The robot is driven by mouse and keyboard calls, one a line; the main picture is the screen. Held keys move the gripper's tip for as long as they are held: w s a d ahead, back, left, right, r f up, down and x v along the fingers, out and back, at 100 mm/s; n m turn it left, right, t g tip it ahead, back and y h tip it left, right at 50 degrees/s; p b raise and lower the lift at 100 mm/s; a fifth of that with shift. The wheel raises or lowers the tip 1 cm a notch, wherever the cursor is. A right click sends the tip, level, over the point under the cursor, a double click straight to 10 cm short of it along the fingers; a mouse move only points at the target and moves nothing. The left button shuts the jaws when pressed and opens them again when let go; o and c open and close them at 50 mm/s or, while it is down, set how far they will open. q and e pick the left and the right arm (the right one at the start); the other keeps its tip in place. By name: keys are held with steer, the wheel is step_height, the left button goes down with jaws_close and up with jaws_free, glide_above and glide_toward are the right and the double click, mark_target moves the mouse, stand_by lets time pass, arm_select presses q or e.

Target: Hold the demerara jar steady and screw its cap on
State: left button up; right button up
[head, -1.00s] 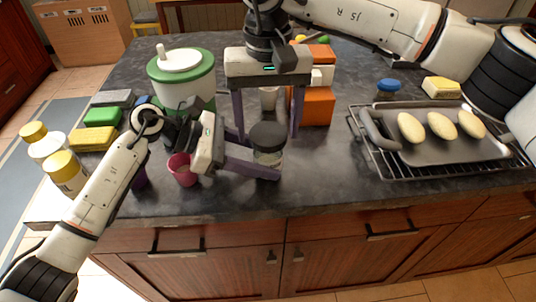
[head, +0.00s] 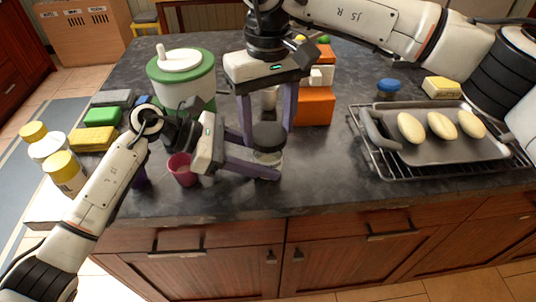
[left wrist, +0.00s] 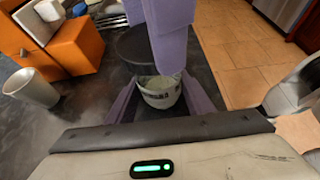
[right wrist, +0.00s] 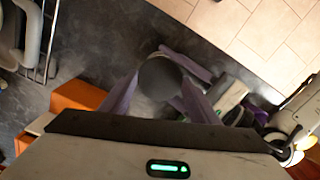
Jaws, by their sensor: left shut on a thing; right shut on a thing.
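The demerara jar (head: 268,157) is a clear, short jar standing upright on the dark counter, with a pale label in the left wrist view (left wrist: 160,93). Its dark round cap (head: 269,136) sits on top; whether it is fully seated cannot be told. My left gripper (head: 268,166) comes in low from the left and is shut on the jar's body. My right gripper (head: 268,134) points down from above, its purple fingers shut on the cap from two sides. The right wrist view shows the cap (right wrist: 160,78) from above, between those fingers.
Behind are a green-and-white canister (head: 183,80) and an orange block (head: 315,106). A grey tray with rolls (head: 432,150) sits on a rack at right. Bare counter lies between jar and rack.

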steer(key=m, duration=1.3)
steer(key=shift+s, duration=0.1)
steer(key=o, duration=1)
steer(key=shift+r, duration=0.1)
steer(key=shift+r, duration=2.4)
